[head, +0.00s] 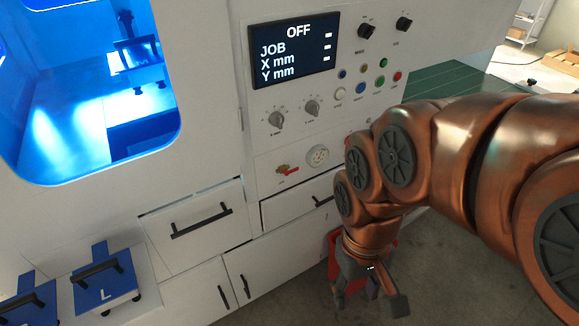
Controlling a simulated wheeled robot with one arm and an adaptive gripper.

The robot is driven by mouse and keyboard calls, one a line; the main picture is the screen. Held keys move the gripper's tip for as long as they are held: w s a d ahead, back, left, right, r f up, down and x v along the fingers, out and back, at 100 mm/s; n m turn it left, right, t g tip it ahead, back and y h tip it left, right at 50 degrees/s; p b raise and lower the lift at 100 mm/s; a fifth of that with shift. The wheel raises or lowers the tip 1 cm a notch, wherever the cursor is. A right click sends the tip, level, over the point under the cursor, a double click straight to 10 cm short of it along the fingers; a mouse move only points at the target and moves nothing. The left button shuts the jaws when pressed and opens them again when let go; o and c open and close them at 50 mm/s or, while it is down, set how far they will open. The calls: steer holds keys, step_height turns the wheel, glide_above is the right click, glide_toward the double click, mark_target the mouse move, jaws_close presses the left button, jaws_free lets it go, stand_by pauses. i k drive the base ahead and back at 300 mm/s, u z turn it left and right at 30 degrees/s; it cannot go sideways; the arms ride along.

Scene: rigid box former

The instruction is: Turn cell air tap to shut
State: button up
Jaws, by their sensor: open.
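The cell air tap (286,170) is a small valve with a red lever and a brass-coloured body on the white machine front, below the knobs and left of a round white socket. Its lever lies roughly sideways, tilted slightly down to the right. My gripper (371,302) hangs at the lower right, pointing down, open and empty. It is well below and to the right of the tap and apart from it. My copper arm comes in from the right and covers part of the panel's right side.
Drawers with black handles (201,221) are below the tap. A red bin (333,258) stands behind my gripper. Blue plates (104,283) lie at lower left. Bare floor (300,308) shows below.

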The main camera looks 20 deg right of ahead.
mark_target(287, 172)
steer(key=z, duration=0.3)
steer(key=i, duration=0.35)
steer(key=z, duration=1.05)
steer(key=k, duration=1)
steer(key=u, duration=1.5)
steer(key=i, duration=0.5)
steer(key=z, duration=0.05)
